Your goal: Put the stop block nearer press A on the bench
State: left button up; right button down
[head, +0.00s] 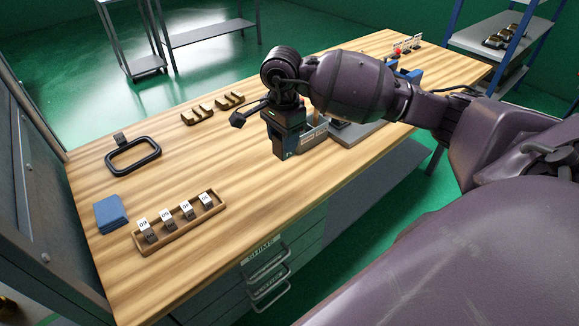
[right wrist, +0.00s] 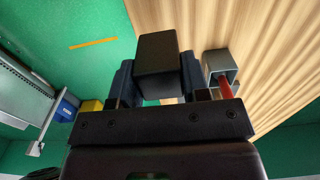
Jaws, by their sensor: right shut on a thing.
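My right gripper (head: 288,150) is low over the bench (head: 225,155), near its front edge in the head view. In the right wrist view the gripper (right wrist: 157,80) is shut on a dark, square-ended block (right wrist: 157,68), held between both fingers. I take it for a stop block, but no marking shows. In the head view the gripper and arm hide this block. A grey metal piece with a label (head: 314,134) stands just right of the gripper, beside a grey plate (head: 358,132). Which press is A cannot be read. My left gripper is not in view.
A wooden tray (head: 182,238) holds several numbered steel blocks. A blue pad (head: 111,213), a black frame (head: 133,155) and brass-coloured pieces (head: 197,114) lie on the bench. A red-knobbed fixture (head: 398,52) is at the far end. The bench's middle left is clear.

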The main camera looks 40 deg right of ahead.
notch_tip(320, 180, down, 14)
jog(key=shift+f, duration=0.2)
dwell(0.5)
jog(key=shift+f, duration=0.1)
jog(key=c, duration=0.6)
grip_release()
